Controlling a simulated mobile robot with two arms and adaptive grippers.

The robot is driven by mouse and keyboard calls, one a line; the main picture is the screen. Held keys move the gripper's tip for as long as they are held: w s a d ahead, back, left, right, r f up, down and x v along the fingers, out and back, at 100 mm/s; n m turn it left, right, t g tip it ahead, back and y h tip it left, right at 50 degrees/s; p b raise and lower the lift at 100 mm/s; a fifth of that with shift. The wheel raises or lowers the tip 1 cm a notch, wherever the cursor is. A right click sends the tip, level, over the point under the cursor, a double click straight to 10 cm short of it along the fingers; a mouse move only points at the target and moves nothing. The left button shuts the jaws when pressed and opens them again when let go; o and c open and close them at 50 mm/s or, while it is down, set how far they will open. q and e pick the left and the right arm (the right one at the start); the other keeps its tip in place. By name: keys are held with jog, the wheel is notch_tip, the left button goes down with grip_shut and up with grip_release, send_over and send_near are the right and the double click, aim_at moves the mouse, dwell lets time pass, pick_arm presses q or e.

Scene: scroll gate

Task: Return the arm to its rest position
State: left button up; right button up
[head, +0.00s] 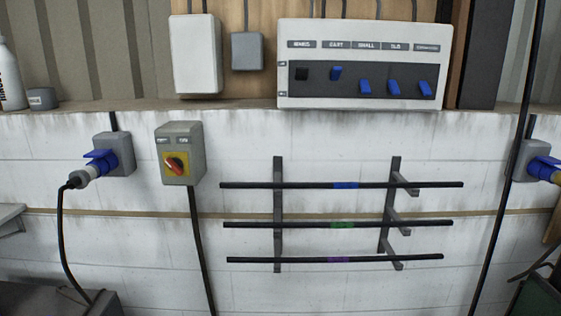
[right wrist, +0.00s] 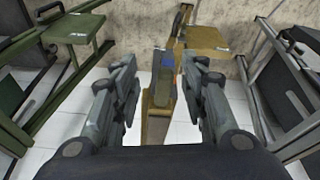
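My right gripper (right wrist: 164,82) shows in the right wrist view with its two grey fingers spread wide apart. It is open, and nothing touches the inner faces of its fingers. Beyond the gap between the fingers stands a wooden piece with a grey-green part and a bit of blue (right wrist: 163,85); it looks apart from the fingers. Neither gripper shows in the head view, and my left gripper is in no view.
In the head view, a white wall carries a switch panel (head: 285,95), a rotary switch box (head: 179,141), a rack with three dark bars (head: 278,205) and a plugged socket (head: 119,155). The right wrist view shows a green stand (right wrist: 75,28), a dark frame (right wrist: 290,75) and white floor tiles.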

jog(key=s+d+f+g+b, duration=0.1)
jog(key=s+f+b, duration=0.25)
jog(key=f, duration=0.95)
jog(key=s+f+b, duration=0.2)
jog(key=s+f, duration=0.2)
jog(key=f, duration=0.9)
pick_arm(q)
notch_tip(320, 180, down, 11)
jog(key=b, duration=0.4)
jog(key=shift+b, duration=0.3)
pick_arm(e)
jog(key=s+d+f+g, duration=0.1)
jog(key=s+d+f, duration=0.1)
jog(key=s+f, duration=1)
jog(key=shift+s+d+f, duration=0.2)
jog(key=shift+s+f, duration=0.15)
jog(key=shift+f, duration=0.6)
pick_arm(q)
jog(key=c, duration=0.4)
pick_arm(e)
jog(key=shift+c, duration=1.1)
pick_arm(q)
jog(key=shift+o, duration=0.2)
pick_arm(e)
jog(key=shift+w+n, duration=0.1)
jog(key=shift+n, duration=0.2)
